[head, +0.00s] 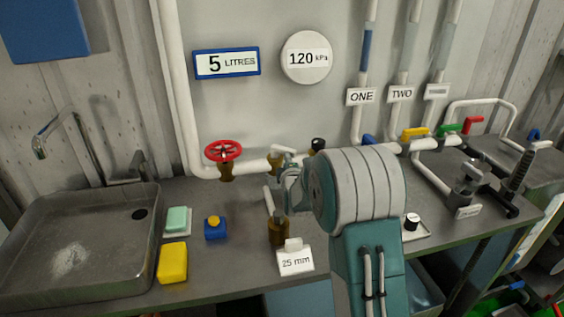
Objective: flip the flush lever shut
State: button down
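No label that I can read says flush, so I cannot tell which lever is the flush lever. Along the pipe at the back right are a blue lever (369,140) partly behind my arm, a yellow lever (415,133), a green lever (449,129) and a red lever (473,124). Another blue lever (534,134) is at the far right. My gripper (282,190) is in front of the pipe, left of these levers, above the counter. My own arm partly hides it, and its finger opening is unclear.
A red handwheel (224,151) is on the pipe left of my gripper. A sink (85,240) fills the left. A yellow sponge (173,262), a blue block (215,228), a brass fitting (279,231) and a 25 mm sign (295,260) stand on the counter (225,280).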

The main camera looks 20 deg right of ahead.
aim_at(296, 156)
jog(key=d+y, duration=0.1)
jog(key=w+d+n+y, duration=0.1)
jog(key=shift+n+y, duration=0.3)
jog(key=shift+d+y, duration=0.25)
jog(key=shift+y, duration=0.05)
jog(key=shift+w+d+n+y, duration=0.15)
jog(key=shift+w+n+y, duration=0.15)
jog(key=shift+n+y, duration=0.55)
jog(key=shift+w+d, duration=0.75)
jog(key=shift+w, duration=0.2)
jog(key=shift+r, duration=0.2)
jog(key=shift+d, duration=0.1)
